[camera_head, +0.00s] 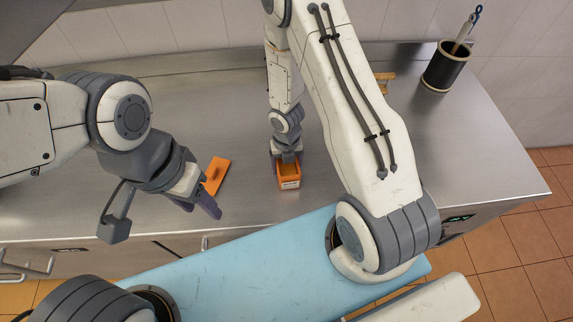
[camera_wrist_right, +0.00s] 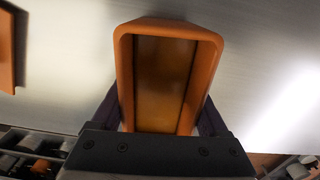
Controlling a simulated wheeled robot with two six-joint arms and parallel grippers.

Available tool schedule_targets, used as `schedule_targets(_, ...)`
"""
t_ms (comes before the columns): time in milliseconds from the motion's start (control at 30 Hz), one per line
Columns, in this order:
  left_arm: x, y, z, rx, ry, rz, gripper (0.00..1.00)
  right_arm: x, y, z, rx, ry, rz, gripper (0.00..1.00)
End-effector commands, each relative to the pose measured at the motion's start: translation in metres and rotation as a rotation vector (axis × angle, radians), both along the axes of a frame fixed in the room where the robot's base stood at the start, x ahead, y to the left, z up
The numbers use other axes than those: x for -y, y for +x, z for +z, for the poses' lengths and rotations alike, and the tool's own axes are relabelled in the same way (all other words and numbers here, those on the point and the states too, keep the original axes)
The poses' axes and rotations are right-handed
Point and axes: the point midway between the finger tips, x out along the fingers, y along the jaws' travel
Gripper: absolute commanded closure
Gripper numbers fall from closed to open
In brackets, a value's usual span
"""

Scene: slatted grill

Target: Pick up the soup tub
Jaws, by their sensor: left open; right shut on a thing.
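The soup tub (camera_head: 289,181) is a small orange open-topped container with a pale label on its front, in the middle of the steel counter in the head view. My right gripper (camera_head: 286,160) comes down from above and is shut on it. In the right wrist view the tub (camera_wrist_right: 205,75) fills the middle, its inside brownish, with the dark fingers of my right gripper (camera_wrist_right: 160,115) on either side. Whether the tub touches the counter is hard to tell. My left gripper (camera_head: 201,207) is open and empty, above the counter's front edge to the left.
An orange flat piece (camera_head: 215,176) lies on the counter beside my left gripper; its edge shows in the right wrist view (camera_wrist_right: 8,50). A black holder (camera_head: 445,70) with a utensil stands at the back right. A small yellowish item (camera_head: 384,84) is partly hidden behind my right arm.

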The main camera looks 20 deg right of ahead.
Motion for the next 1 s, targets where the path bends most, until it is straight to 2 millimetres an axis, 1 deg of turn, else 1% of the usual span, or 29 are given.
schedule_targets(167,0.0,0.0,0.016,0.0,0.0,-0.002,0.5,0.0,0.0,0.016,0.001,0.0,-0.001,1.0)
schedule_targets(400,0.0,0.0,0.056,0.0,0.0,-0.003,0.5,0.0,0.0,0.056,0.001,0.0,0.001,1.0)
schedule_targets(600,0.0,0.0,0.083,0.0,0.0,-0.001,0.5,0.0,0.0,0.084,0.001,0.0,0.0,1.0)
schedule_targets(800,0.0,0.0,0.098,0.0,0.0,0.001,0.5,0.0,0.0,0.098,0.001,0.0,0.0,1.0)
schedule_targets(1000,0.0,0.0,0.1,0.0,0.0,0.002,0.5,0.0,0.0,0.1,0.001,0.0,-0.001,1.0)
